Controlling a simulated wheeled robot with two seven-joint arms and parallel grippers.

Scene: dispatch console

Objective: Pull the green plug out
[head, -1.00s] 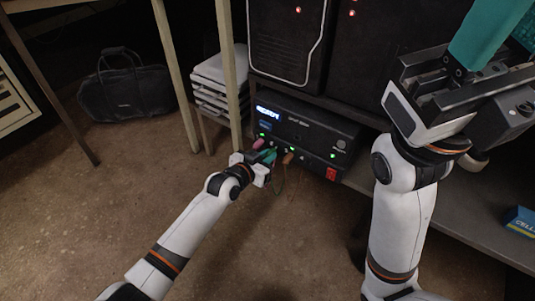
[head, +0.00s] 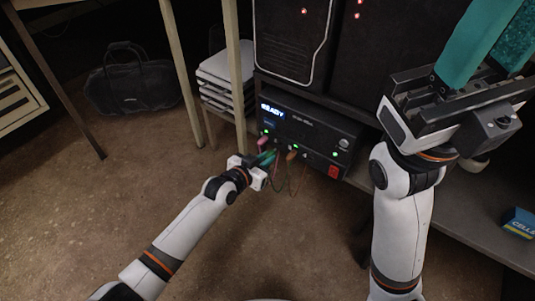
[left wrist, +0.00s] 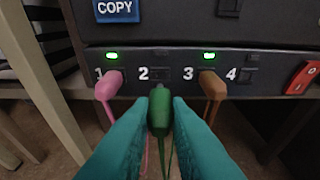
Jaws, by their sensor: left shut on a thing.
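The green plug (left wrist: 159,112) is between the two teal fingers of my left gripper (left wrist: 160,105) in the left wrist view, and the gripper is shut on it. Socket 2 (left wrist: 160,76) shows as a dark slot above the plug, which appears apart from the panel and just in front of it. The light above socket 2 is dark. In the head view my left gripper (head: 266,161) is in front of the console (head: 318,129), low at its left part. My right gripper (head: 492,55) is up at the right, its fingers apart, tips out of view.
A pink plug (left wrist: 108,84) sits in socket 1 and a brown plug (left wrist: 212,86) in socket 3, close on both sides, with green lights lit above. A red switch (left wrist: 301,80) is at the right. A table leg (head: 235,80) stands close left of the console.

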